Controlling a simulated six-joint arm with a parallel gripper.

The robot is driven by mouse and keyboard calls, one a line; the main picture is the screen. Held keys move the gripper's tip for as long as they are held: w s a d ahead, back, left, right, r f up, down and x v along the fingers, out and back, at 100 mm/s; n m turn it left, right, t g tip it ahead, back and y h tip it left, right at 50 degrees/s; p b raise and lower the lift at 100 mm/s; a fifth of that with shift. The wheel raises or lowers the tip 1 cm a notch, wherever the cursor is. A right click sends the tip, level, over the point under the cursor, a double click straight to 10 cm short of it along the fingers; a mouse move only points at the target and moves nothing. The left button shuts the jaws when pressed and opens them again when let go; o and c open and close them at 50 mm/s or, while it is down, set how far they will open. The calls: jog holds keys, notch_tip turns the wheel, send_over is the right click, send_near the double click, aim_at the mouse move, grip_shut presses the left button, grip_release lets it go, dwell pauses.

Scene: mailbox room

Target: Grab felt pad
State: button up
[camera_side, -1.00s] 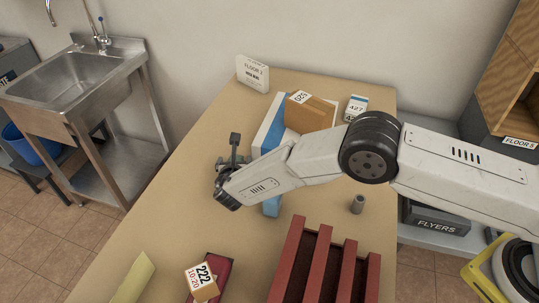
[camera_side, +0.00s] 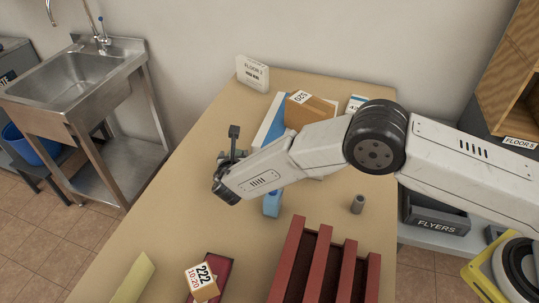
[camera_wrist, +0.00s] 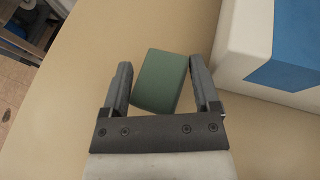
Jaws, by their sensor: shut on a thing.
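The felt pad (camera_wrist: 161,80) is a green block, seen in the wrist view between the two fingers of my gripper (camera_wrist: 163,84). It sits slightly tilted between the fingers, and they are shut on it. In the side view my gripper (camera_side: 226,178) is over the left part of the table, beside the blue and white box. The pad cannot be made out there, as my wrist hides it.
A white and blue box (camera_wrist: 260,60) stands just right of my gripper. A brown parcel (camera_side: 312,112) rests on it. A blue item (camera_side: 272,204), a grey cylinder (camera_side: 357,204) and a red slotted rack (camera_side: 320,265) are nearer the front. The table's left edge is close.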

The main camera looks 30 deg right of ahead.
jog(key=shift+r, duration=3.9)
